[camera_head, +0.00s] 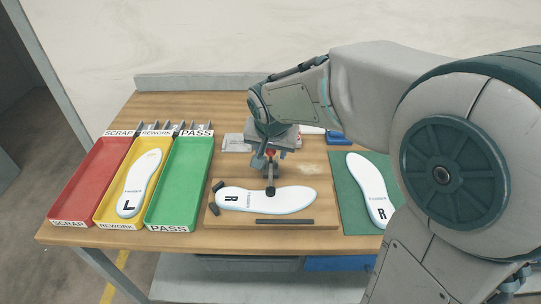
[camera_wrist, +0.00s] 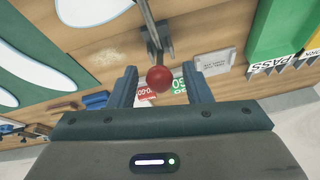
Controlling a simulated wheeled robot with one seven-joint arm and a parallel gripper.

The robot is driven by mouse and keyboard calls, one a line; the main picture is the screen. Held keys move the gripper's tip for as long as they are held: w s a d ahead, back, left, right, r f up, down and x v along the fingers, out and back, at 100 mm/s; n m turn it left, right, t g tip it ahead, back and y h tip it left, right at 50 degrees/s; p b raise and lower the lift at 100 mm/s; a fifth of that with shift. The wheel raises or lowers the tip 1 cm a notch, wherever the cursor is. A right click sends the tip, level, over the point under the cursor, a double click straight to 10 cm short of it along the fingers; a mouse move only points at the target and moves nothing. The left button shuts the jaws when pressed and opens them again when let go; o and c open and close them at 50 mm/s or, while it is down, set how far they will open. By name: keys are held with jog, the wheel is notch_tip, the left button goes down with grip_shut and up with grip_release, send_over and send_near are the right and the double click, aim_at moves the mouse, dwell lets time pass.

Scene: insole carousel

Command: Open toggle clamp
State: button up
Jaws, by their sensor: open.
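The toggle clamp (camera_head: 271,180) stands at the back of the wooden fixture board, its dark metal arm reaching forward and its black tip over the middle of a white insole marked R (camera_head: 290,199). Its red ball knob (camera_wrist: 159,78) shows in the wrist view between the two fingers of my gripper (camera_wrist: 159,70), with a visible gap on each side. The fingers are open and do not appear to touch the knob. In the head view my gripper (camera_head: 268,157) is above the clamp and hides most of its base and handle.
Red (camera_head: 88,187), yellow (camera_head: 108,205) and green (camera_head: 181,187) trays stand at left; the yellow one holds an insole marked L. A green mat (camera_head: 350,215) with another R insole lies at right. Dark blocks (camera_head: 215,208) and a bar (camera_head: 285,221) sit by the clamped insole.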

aim_at(271, 165)
jog(key=shift+x, duration=1.95)
grip_shut()
jog(key=shift+r, duration=0.1)
